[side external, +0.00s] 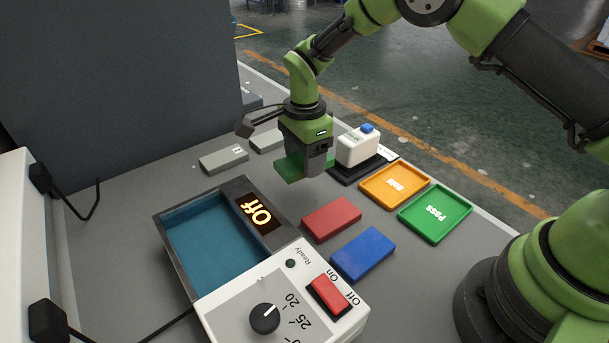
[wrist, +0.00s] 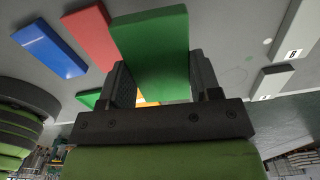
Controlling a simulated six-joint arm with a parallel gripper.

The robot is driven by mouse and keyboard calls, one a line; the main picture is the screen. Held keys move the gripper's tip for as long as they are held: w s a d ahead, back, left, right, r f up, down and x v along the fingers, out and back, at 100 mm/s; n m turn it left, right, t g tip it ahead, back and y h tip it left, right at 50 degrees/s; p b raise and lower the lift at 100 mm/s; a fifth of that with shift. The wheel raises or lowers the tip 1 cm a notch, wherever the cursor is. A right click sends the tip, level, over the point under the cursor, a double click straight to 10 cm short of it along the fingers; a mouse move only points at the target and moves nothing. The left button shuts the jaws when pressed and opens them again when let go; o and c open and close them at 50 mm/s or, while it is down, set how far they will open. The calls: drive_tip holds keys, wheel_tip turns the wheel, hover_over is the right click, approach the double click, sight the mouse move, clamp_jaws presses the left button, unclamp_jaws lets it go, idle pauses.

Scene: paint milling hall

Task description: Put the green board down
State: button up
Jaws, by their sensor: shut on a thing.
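The green board (side external: 289,168) is held in my gripper (side external: 307,160), whose jaws are shut on it. It appears to hang above the grey table, behind the red board (side external: 331,219); the exact gap beneath is hard to judge. In the wrist view the green board (wrist: 152,48) sticks out between the two dark fingers of my gripper (wrist: 158,80). The red board also shows there (wrist: 91,35), left of the green one. A blue board (side external: 363,253) lies flat in front of the red board and shows in the wrist view (wrist: 48,50).
A basin (side external: 167,230) with a blue inside and a display reading "Off" stands left. Its control box (side external: 230,309) has a red switch and a dial. Right are an orange tray (side external: 374,199), a green "PASS" tray (side external: 415,232) and a white device (side external: 357,149). Grey blocks (side external: 223,158) lie behind.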

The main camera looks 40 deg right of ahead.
drive_tip(key=r, duration=0.2)
drive_tip(key=r+n, duration=0.1)
drive_tip(key=shift+s+d+r, duration=0.3)
drive_tip(key=shift+d+r, duration=0.05)
drive_tip(key=shift+d, duration=0.05)
drive_tip(key=s+d+r+n, duration=0.35)
drive_tip(key=s+n, duration=0.25)
drive_tip(key=n, duration=0.3)
drive_tip(key=s+d+r+n, duration=0.3)
drive_tip(key=s+r+n, duration=0.15)
drive_tip(key=n, duration=0.45)
drive_tip(key=m, duration=1.7)
hover_over(305, 194)
drive_tip(key=f, duration=0.8)
drive_tip(key=shift+s+d, duration=0.25)
drive_tip(key=shift+s, duration=0.05)
drive_tip(key=shift+w+a+f+m, duration=0.35)
drive_tip(key=shift+f+m, duration=0.1)
drive_tip(key=shift+m, duration=0.55)
wheel_tip(305, 194, down, 10)
drive_tip(key=shift+r, duration=0.2)
drive_tip(key=shift+f, duration=0.1)
